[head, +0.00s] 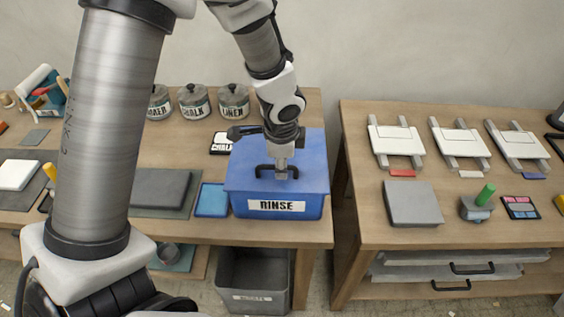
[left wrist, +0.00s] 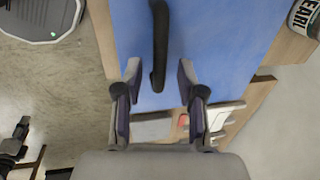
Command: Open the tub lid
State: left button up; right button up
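The blue tub (head: 240,203) with the label RINSE stands at the right end of the left table. Its blue lid (head: 312,150) is on, and a black bar handle (head: 262,168) sits on top. My left gripper (head: 281,174) points down over the handle, hiding part of it. In the left wrist view, my left gripper (left wrist: 159,75) is open. The black handle (left wrist: 160,40) shows with its near end between the spread fingers, not clamped. Whether a finger touches it, I cannot tell. My right gripper is not in view.
Grey jars (head: 194,102) stand behind the tub to the left. A small CHALK label box (head: 221,143) and a blue tile (head: 212,200) lie close to its left. A grey bin (head: 253,280) is below. A gap separates the right table (head: 360,220).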

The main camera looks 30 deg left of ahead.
pick_arm(q)
jog(key=shift+a, duration=0.25)
jog(key=c, duration=0.4)
jog(key=shift+s+r, duration=0.1)
jog(key=shift+s, duration=0.15)
grip_shut()
jog(key=shift+w, duration=0.1)
